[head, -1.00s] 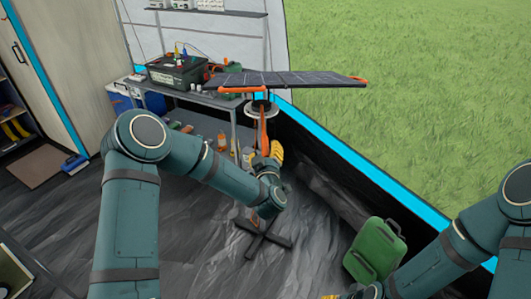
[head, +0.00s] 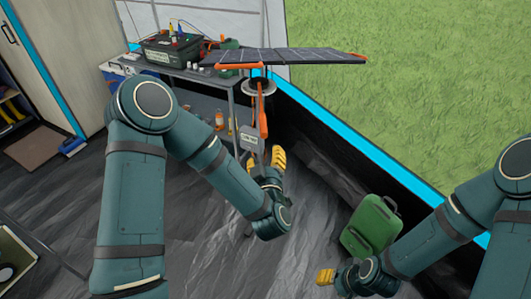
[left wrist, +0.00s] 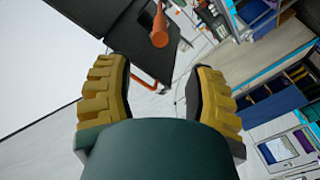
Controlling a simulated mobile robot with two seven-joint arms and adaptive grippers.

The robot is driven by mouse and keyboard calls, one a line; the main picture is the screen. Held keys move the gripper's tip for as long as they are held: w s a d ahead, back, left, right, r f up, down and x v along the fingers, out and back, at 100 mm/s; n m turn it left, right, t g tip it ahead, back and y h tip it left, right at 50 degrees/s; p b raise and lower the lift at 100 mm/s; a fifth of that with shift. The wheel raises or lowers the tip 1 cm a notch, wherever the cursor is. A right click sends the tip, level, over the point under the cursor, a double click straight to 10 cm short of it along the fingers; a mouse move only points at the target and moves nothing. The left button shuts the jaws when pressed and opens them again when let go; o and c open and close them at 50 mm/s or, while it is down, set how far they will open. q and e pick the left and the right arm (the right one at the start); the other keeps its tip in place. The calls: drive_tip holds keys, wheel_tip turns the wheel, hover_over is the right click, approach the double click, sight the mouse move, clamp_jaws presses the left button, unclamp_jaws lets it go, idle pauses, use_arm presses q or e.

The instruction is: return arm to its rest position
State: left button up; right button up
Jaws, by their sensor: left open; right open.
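My left arm reaches in from the left, and its yellow-fingered gripper (head: 267,163) is open and empty in front of the solar panel stand. In the left wrist view, my left gripper (left wrist: 158,90) shows two yellow fingers spread apart with nothing between them. The orange handle (left wrist: 159,30) lies beyond the fingertips there. My right arm comes in from the right. Its yellow fingers (head: 325,277) show low in the head view, left of its wrist, and part of that gripper is hidden.
A tilted solar panel (head: 300,57) sits on a stand with an orange handle (head: 262,115). A table (head: 205,80) with a dark battery box (head: 172,47) stands behind. Open floor (head: 200,265) lies in front.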

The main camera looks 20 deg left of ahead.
idle(0.4)
use_arm(q)
drive_tip(key=s+d+f+m+g+h, duration=0.1)
drive_tip(key=d+f+m+g+h, duration=0.15)
drive_tip(key=f, duration=0.25)
drive_tip(key=s+d+f+m+g+h, duration=0.1)
drive_tip(key=f+m+h, duration=0.1)
drive_tip(key=f+h, duration=0.15)
drive_tip(key=s+f+m+g+h, duration=0.3)
drive_tip(key=s+f+g, duration=0.9)
drive_tip(key=s, duration=0.6)
drive_tip(key=shift+s+d+f+m, duration=0.15)
drive_tip(key=shift+d+f+m, duration=0.1)
drive_tip(key=shift+f+m, duration=0.55)
drive_tip(key=shift+f, duration=0.15)
idle(0.6)
